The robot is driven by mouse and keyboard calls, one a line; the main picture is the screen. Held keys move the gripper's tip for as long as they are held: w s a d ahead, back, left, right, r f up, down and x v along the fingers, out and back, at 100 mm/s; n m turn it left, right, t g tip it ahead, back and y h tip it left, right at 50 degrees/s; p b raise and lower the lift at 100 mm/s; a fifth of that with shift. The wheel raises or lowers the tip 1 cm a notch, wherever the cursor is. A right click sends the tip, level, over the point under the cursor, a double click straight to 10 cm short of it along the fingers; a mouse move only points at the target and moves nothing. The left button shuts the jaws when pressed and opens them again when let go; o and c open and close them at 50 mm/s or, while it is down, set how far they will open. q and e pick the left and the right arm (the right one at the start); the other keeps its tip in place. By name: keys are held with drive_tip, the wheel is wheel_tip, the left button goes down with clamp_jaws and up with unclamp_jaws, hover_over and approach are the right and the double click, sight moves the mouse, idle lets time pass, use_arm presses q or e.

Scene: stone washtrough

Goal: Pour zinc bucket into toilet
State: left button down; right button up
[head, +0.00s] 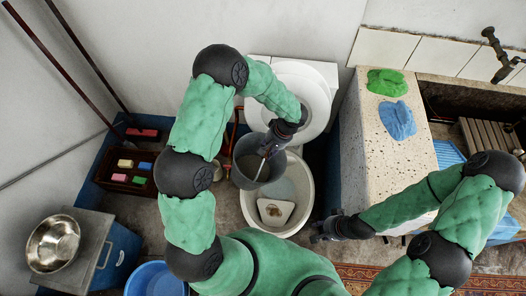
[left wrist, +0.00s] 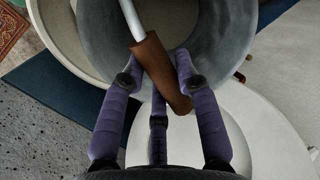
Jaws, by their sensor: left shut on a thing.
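The grey zinc bucket (head: 247,172) hangs over the back left part of the open white toilet (head: 304,215), with its mouth facing mostly up. My left gripper (head: 266,152) is shut on the brown grip (left wrist: 160,70) of the bucket's handle. In the left wrist view the bucket (left wrist: 222,40) fills the top, with the purple fingers on both sides of the grip. Its contents cannot be made out. The toilet's pale inside shows a brown patch at the bottom. My right gripper (head: 325,228) is just right of the toilet's front; its fingers are too small to read.
The toilet's raised lid (head: 305,85) stands behind the bucket. A speckled stone slab (head: 385,150) with green and blue cloths is at right. At left are a crate (head: 110,170) with coloured blocks, a steel bowl (head: 54,244) and a blue basin (head: 155,280).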

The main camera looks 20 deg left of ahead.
use_arm(q)
drive_tip(key=d+f+g+y+b, duration=0.1)
drive_tip(key=d+f+y+b, duration=0.3)
drive_tip(key=b, duration=0.3)
drive_tip(key=shift+w+d+y, duration=0.3)
drive_tip(key=shift+w+d, duration=0.15)
drive_tip(key=shift+d, duration=0.1)
drive_tip(key=shift+a+r, duration=0.1)
